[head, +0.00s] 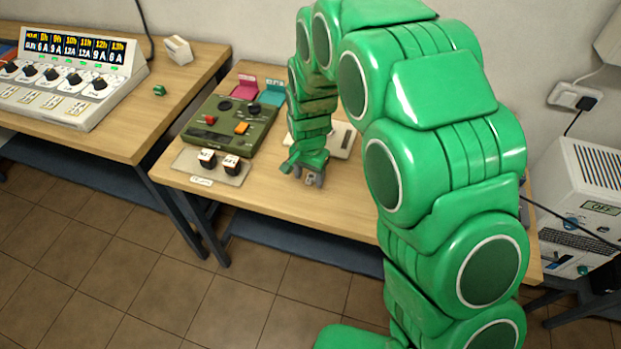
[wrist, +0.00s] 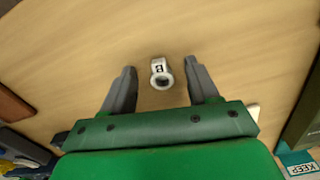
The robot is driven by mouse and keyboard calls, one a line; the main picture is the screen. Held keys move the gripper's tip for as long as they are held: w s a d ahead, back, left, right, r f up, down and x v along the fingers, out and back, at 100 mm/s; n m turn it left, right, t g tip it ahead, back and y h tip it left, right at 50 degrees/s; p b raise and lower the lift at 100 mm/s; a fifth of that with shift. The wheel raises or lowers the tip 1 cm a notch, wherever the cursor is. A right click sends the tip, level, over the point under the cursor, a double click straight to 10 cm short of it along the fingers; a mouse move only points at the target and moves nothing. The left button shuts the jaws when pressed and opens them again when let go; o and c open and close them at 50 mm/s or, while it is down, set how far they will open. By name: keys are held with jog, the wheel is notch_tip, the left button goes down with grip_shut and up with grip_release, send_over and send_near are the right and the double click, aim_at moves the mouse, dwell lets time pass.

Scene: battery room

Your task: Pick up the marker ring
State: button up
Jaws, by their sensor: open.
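The marker ring (wrist: 159,67) is a small white ring with a dark character on a flat tab and a dark round hole. It lies on the wooden table in the wrist view. My gripper (wrist: 160,72) is open, with one dark finger on each side of the ring. The ring appears between the fingertips, with a gap on both sides; I cannot tell how high the fingertips are above the table. In the head view my gripper (head: 308,177) is low over the table's front part, and a small pale patch shows between its fingers.
An olive-green device (head: 233,124) with knobs stands left of my gripper. In front of it is a grey plate (head: 211,166) with two black-and-white blocks. Pink (head: 245,89) and teal (head: 272,93) pieces lie behind. A white console (head: 72,77) stands on the left table.

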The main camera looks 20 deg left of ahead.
jog(key=shift+f, duration=0.2)
grip_shut()
dwell(0.3)
